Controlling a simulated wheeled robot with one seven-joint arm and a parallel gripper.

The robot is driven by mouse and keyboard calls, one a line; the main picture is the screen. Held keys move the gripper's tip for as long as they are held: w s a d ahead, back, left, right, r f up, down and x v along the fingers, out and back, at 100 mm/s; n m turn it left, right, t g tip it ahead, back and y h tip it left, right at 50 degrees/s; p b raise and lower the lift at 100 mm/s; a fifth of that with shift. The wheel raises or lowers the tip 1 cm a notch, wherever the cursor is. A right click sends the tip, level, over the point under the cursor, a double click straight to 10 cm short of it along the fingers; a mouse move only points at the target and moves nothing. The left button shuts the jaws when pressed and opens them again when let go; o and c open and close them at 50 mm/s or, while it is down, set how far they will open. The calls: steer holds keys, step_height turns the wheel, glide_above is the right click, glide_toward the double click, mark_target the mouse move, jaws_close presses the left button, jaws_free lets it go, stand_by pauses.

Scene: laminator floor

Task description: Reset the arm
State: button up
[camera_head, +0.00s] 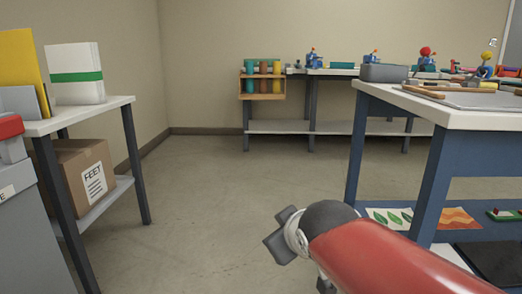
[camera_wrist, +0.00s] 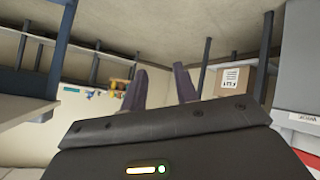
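My arm (camera_head: 385,255), with a red link and a dark rounded joint, reaches in from the lower right in the head view. A dark part at its far end (camera_head: 283,240) hangs over open floor between the left shelf and the blue bench; the fingers cannot be made out there. In the wrist view my gripper (camera_wrist: 161,78) shows two dark fingers standing apart with nothing between them. It is open and empty. The wrist picture is upside down, with the floor at the top.
A left shelf (camera_head: 117,102) holds a white-green box (camera_head: 75,75) and, below, a cardboard box (camera_head: 85,175). A blue bench (camera_head: 425,190) with tools stands right. A back table (camera_head: 325,72) carries a tube rack (camera_head: 262,95) and small figures. The middle floor (camera_head: 215,190) is clear.

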steer(key=s+d+f+m+g+h, duration=0.1)
steer(key=s+d+f+m+g, duration=0.1)
steer(key=s+d+f+m, duration=0.45)
steer(key=s+d+f+m+g+h, duration=0.1)
steer(key=s+d+f+g, duration=0.2)
steer(key=s, duration=0.7)
step_height(320, 180, up, 13)
steer(key=d+p, duration=0.1)
steer(key=p, duration=1.2)
steer(key=shift+w+d, duration=0.15)
steer(key=shift+w, duration=0.1)
steer(key=shift+r, duration=0.1)
